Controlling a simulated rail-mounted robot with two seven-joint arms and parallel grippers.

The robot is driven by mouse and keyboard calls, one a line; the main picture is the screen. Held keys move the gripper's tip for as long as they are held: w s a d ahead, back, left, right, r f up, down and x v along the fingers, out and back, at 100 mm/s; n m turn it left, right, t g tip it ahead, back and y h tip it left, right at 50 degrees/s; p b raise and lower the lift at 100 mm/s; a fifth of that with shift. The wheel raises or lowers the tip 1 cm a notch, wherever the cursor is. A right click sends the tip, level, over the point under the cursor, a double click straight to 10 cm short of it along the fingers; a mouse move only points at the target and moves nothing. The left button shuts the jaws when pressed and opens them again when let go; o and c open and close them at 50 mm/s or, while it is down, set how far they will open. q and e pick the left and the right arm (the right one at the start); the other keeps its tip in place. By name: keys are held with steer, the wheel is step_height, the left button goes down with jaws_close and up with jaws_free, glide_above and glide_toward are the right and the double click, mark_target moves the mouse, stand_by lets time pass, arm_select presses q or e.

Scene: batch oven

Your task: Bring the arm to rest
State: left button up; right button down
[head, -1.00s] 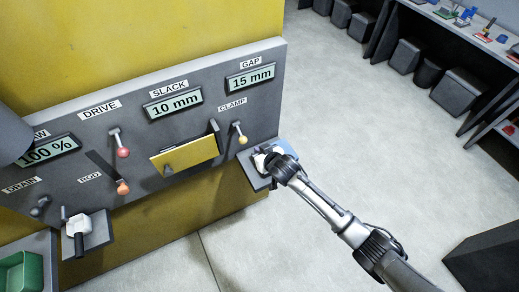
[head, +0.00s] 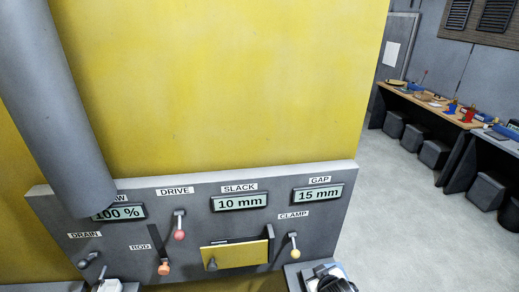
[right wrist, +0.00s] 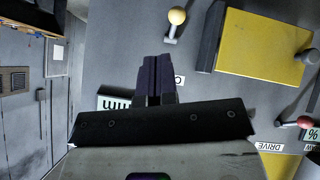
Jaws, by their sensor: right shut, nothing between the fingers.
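The fingertips cannot be made out there. In the right wrist view my right gripper (right wrist: 156,75) has its dark fingers together with nothing between them. They point towards the grey panel, near the GAP display (right wrist: 115,103) and the CLAMP lever's yellow knob (right wrist: 177,15). I cannot tell their distance from the panel. My left gripper is not in view.
The grey panel (head: 330,218) bears displays, levers and a yellow flap (head: 235,254) in front of a yellow wall (head: 230,90). A thick grey cylinder (head: 60,110) crosses the left side. Open floor (head: 400,220) lies right, with a bench (head: 430,105) beyond.

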steer(key=s+r, duration=0.4)
steer(key=r, duration=0.2)
steer(key=s+d+m, duration=0.1)
steer(key=s+d, duration=0.1)
steer(key=s, duration=1)
steer(key=s+f+g, duration=0.2)
steer(key=s+f, duration=0.2)
steer(key=s, duration=0.3)
steer(key=s+d+f+m+g, duration=0.1)
steer(key=s+f, duration=0.3)
steer(key=s, duration=0.4)
steer(key=s+f+m+g, duration=0.1)
steer(key=s+f+g, duration=0.1)
steer(key=s+f, duration=0.2)
steer(key=s, duration=0.3)
steer(key=shift+s+d+f+g, duration=0.15)
steer(key=shift+d+f+g, duration=0.25)
